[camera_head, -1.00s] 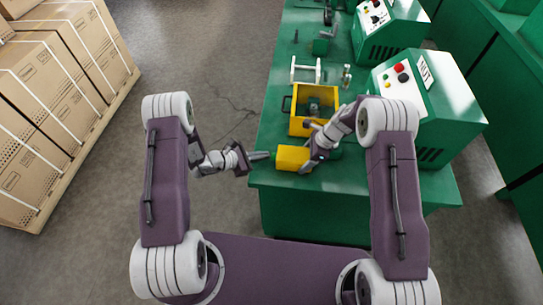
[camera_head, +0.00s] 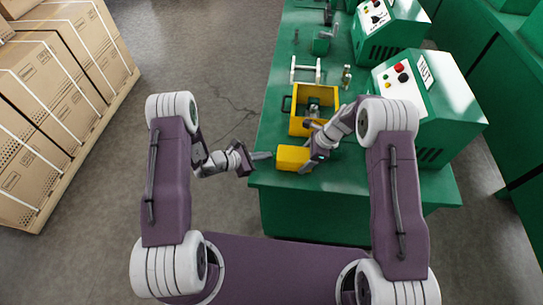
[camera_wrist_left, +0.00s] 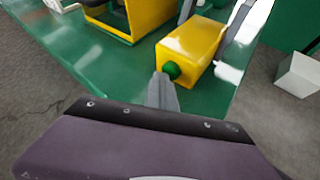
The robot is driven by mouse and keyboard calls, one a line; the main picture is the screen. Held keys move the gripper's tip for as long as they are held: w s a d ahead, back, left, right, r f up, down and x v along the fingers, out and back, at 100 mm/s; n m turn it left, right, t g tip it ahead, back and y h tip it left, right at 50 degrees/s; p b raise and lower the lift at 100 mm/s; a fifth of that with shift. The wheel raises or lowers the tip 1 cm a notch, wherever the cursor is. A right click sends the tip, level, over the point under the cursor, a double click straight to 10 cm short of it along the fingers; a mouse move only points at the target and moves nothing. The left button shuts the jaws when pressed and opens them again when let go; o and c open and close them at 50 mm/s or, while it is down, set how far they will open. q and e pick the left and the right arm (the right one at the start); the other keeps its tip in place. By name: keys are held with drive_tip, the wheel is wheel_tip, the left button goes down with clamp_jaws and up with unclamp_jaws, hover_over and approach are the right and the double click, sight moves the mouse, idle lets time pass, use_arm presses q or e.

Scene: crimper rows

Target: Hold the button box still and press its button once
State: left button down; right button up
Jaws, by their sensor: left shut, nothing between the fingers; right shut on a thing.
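The button box (camera_head: 293,158) is a small yellow box near the front-left edge of the green table. Its green button (camera_wrist_left: 172,70) sticks out of the face toward my left gripper. My left gripper (camera_head: 268,156) is shut and empty, its tips just left of the box at button height. In the left wrist view these tips (camera_wrist_left: 160,78) are right beside the button; I cannot tell whether they touch it. My right gripper (camera_head: 312,160) is shut on the box's right end; its fingers show partly behind the box (camera_wrist_left: 194,46) in the left wrist view.
A yellow open bin (camera_head: 313,104) stands just behind the box. A white stand (camera_head: 306,69) and small metal parts lie farther back. A green machine (camera_head: 435,100) with buttons stands at right.

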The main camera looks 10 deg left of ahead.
use_arm(q)
drive_tip(key=shift+a, duration=1)
drive_tip(key=a, duration=0.5)
idle(2.9)
use_arm(e)
drive_tip(key=o, duration=1.6)
